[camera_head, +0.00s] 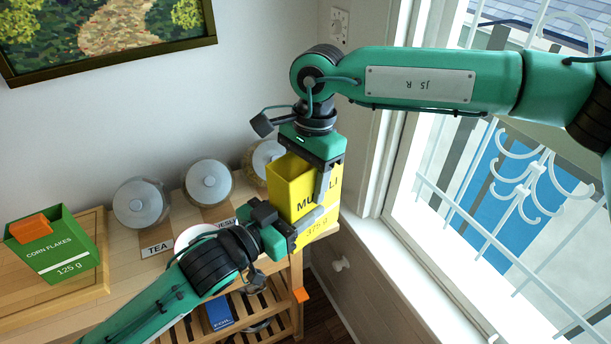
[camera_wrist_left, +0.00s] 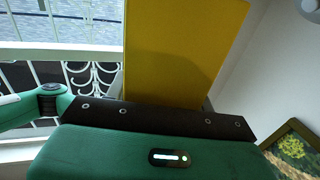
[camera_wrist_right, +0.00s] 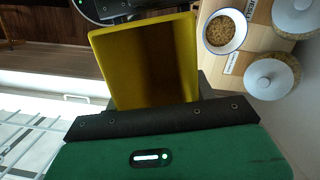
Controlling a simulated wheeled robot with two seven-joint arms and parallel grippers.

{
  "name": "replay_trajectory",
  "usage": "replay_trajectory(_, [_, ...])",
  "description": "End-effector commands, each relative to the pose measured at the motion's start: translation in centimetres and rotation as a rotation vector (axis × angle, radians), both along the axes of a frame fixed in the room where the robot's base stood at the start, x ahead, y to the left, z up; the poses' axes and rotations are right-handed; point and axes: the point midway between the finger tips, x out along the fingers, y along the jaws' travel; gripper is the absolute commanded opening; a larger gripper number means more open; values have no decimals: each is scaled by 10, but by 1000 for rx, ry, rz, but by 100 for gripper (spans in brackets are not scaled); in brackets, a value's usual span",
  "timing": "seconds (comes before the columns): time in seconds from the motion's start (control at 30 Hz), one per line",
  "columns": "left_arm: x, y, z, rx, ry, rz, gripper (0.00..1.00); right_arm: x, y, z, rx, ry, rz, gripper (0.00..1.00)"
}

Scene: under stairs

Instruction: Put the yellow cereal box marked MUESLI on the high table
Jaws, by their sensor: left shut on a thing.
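The yellow box marked MUESLI (camera_head: 289,185) is upright and open-topped, at the right end of the wooden table (camera_head: 70,318). I cannot tell whether its base touches anything. My left gripper (camera_head: 304,226) is shut on its lower part from the left. My right gripper (camera_head: 322,187) points down at its upper right, with one finger in front of the marked face; the other finger is hidden. The box's plain yellow side fills the middle of the left wrist view (camera_wrist_left: 180,50). Its hollow inside shows in the right wrist view (camera_wrist_right: 150,65).
A green corn flakes box (camera_head: 58,248) stands on a board at the left. A bowl of cereal (camera_wrist_right: 222,32) is near the left arm. A slatted shelf is below; a barred window is right.

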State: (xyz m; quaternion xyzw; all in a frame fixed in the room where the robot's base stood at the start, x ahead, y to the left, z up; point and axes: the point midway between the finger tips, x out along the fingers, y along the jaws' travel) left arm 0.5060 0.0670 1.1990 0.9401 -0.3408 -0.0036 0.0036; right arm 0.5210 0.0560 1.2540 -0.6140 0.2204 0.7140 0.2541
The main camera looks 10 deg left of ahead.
Motion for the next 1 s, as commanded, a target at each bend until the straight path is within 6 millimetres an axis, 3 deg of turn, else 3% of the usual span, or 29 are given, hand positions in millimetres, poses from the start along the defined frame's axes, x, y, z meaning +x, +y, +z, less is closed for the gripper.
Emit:
replay_trajectory(0.13, [-1,-1,0,-1,0,-3,0,0,1,0,4,-2,-1,32])
replay_trajectory(0.17, [-1,-1,0,-1,0,-3,60,0,1,1,4,-2,-1,32])
replay_trajectory(0.27, [-1,-1,0,-1,0,-3,79,0,1,1,4,-2,-1,32])
replay_trajectory(0.67, [-5,3,-1,0,1,-2,79,0,1,1,3,-1,0,32])
replay_trajectory(1.0, [-40,32,-1,0,2,-3,79,0,1,1,3,-1,0,32])
